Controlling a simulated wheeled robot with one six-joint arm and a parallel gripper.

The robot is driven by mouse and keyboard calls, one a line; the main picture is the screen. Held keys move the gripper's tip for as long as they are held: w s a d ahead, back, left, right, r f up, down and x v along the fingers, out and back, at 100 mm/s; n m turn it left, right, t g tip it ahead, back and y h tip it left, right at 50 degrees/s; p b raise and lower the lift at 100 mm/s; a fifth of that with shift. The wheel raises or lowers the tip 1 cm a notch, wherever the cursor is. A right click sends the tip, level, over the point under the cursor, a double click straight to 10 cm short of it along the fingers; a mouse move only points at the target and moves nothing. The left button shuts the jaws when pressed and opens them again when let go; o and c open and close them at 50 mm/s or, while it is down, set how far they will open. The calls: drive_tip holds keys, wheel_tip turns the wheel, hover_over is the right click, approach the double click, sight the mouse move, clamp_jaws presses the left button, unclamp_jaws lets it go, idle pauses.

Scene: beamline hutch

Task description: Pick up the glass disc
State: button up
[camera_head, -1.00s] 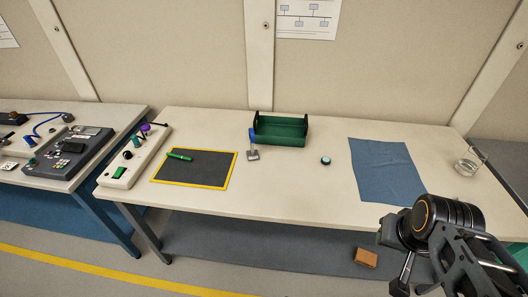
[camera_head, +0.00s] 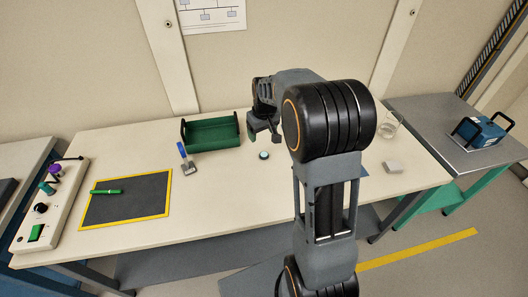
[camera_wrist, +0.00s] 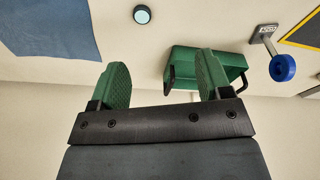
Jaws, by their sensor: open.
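The glass disc (camera_head: 264,155) is a small round piece with a dark rim and a pale blue-green face. It lies flat on the white table, right of the green tray. In the wrist view the disc (camera_wrist: 142,14) is at the top edge, beyond the fingertips and apart from them. My gripper (camera_head: 264,134) is above the table, a little behind the disc in the head view. Its two green pads stand wide apart in the wrist view (camera_wrist: 163,62), open with nothing between them.
The green tray (camera_head: 212,146) and a blue-handled tool (camera_head: 186,158) are left of the disc. A yellow-edged dark mat (camera_head: 167,203) is farther left. A glass beaker (camera_head: 390,125) and white block (camera_head: 393,167) stand right. A blue cloth (camera_wrist: 50,25) shows in the wrist view.

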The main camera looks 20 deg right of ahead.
drive_tip(key=p, duration=0.1)
approach(264, 154)
drive_tip(key=shift+w+d+f+g+p, duration=0.1)
drive_tip(key=shift+w+f+g+p, duration=0.1)
drive_tip(key=shift+f+p, duration=0.3)
drive_tip(key=shift+w+d+f+g+p, duration=0.1)
drive_tip(key=shift+w+f+p, duration=0.1)
drive_tip(key=shift+f, duration=0.5)
drive_tip(key=shift+w+a+f+p, duration=0.1)
drive_tip(key=shift+f+p, duration=0.25)
drive_tip(key=shift+f, duration=0.7)
drive_tip(key=shift+w+a+f+p, duration=0.1)
drive_tip(key=shift+f+p, duration=0.2)
drive_tip(key=shift+f, duration=0.8)
drive_tip(key=shift+w+a+f+p, duration=0.15)
drive_tip(key=shift+f+p, duration=0.2)
drive_tip(key=shift+f, duration=0.7)
drive_tip(key=shift+c, duration=0.3)
drive_tip(key=c, duration=0.9)
drive_tip(key=shift+r, duration=0.15)
drive_tip(key=shift+c, duration=0.2)
